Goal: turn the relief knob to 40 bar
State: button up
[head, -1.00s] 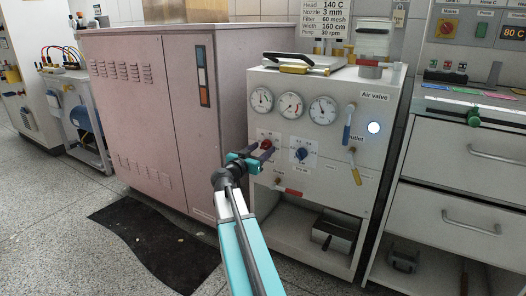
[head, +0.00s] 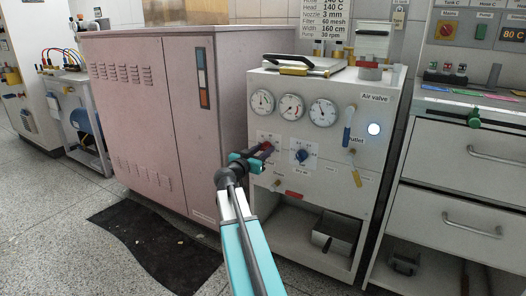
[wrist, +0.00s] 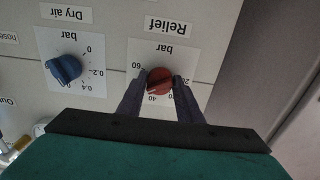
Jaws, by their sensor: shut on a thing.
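The red relief knob (wrist: 159,80) is on the panel under the upside-down "Relief" label in the wrist view, with a bar scale marked 20, 40 and 60 around it. My gripper (wrist: 160,86) has its two dark fingers on either side of the knob and is shut on it. A dark mark crosses the knob's face; its exact reading is too small to tell. In the head view my gripper (head: 265,151) reaches the left part of the white cabinet's front (head: 330,90) and covers much of the knob.
The blue dry air knob (wrist: 64,69) sits beside the relief knob; it also shows in the head view (head: 301,156). Gauges (head: 291,107) are above. A blue air valve handle (head: 348,126) and a yellow handle (head: 357,178) are to the right. A pink cabinet (head: 150,110) stands left.

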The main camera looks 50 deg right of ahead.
jog(key=shift+s+n, duration=0.1)
jog(key=shift+n, duration=0.4)
jog(key=n, duration=0.3)
jog(key=shift+n, duration=0.3)
jog(key=n+p, duration=0.1)
jog(key=n, duration=0.4)
jog(key=shift+s, duration=0.1)
jog(key=o, duration=1)
jog(key=shift+o, duration=0.2)
jog(key=p+v, duration=0.3)
jog(key=v, duration=1)
jog(key=shift+a+p, duration=0.4)
